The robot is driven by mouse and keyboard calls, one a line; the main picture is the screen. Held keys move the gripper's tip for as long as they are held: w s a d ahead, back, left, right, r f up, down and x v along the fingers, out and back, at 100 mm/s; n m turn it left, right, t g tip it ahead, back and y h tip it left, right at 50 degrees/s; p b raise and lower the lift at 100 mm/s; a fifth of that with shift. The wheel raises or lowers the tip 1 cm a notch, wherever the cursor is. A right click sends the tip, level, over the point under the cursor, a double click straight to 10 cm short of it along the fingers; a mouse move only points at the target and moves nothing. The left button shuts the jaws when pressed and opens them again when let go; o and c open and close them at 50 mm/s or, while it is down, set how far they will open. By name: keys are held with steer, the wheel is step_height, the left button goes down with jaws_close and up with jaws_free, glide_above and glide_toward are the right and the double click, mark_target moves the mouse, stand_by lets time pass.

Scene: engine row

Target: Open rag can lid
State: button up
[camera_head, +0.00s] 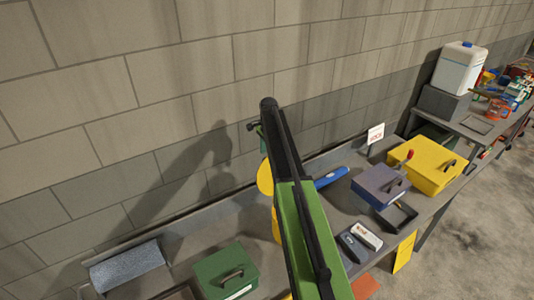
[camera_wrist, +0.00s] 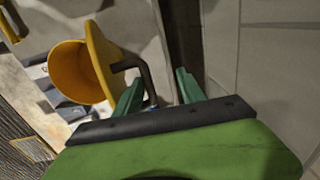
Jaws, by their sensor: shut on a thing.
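The yellow rag can (camera_wrist: 75,72) shows at the upper left of the wrist view, with its round mouth in sight. Its yellow lid (camera_wrist: 105,62) stands tilted up at the rim, away from the mouth. A dark bent handle (camera_wrist: 132,64) sticks out of the lid and runs down between the green fingers. My gripper (camera_wrist: 158,85) is shut on this handle. In the head view the lid (camera_head: 265,178) shows as a yellow disc left of my arm, which hides most of the can. The gripper (camera_head: 256,128) is mostly hidden there too.
A green box (camera_head: 226,268) stands on the bench at front left. A blue-grey box (camera_head: 380,185), a yellow box (camera_head: 428,163) and a blue-handled tool (camera_head: 331,177) lie to the right. The block wall (camera_head: 150,120) rises close behind the bench.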

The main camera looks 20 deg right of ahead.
step_height(320, 180, up, 6)
steer(key=p, duration=0.4)
steer(key=shift+s+p, duration=0.2)
steer(key=shift+p, duration=0.15)
steer(key=s+a+f+n+t+b, duration=0.1)
steer(key=s+a+f+n+b, duration=0.4)
steer(key=a, duration=0.3)
steer(key=s+a+f+n+b, duration=0.3)
steer(key=s+a+f+b, duration=0.3)
steer(key=a, duration=0.2)
steer(key=s+a+f+n+b, duration=0.2)
steer(key=s+a+f+b, duration=0.1)
steer(key=s, duration=0.3)
steer(key=s+a+f+n+g+b, duration=0.1)
steer(key=s+a+f+n+b, duration=0.2)
steer(key=s+f+b, duration=0.2)
steer(key=s+a+f+n+b, duration=0.3)
steer(key=s+f+b, duration=0.1)
steer(key=s, duration=0.3)
steer(key=shift+s+a+f+g, duration=0.15)
steer(key=shift+s+a+g, duration=0.15)
steer(key=shift+s+a, duration=0.05)
steer(key=shift+s, duration=0.1)
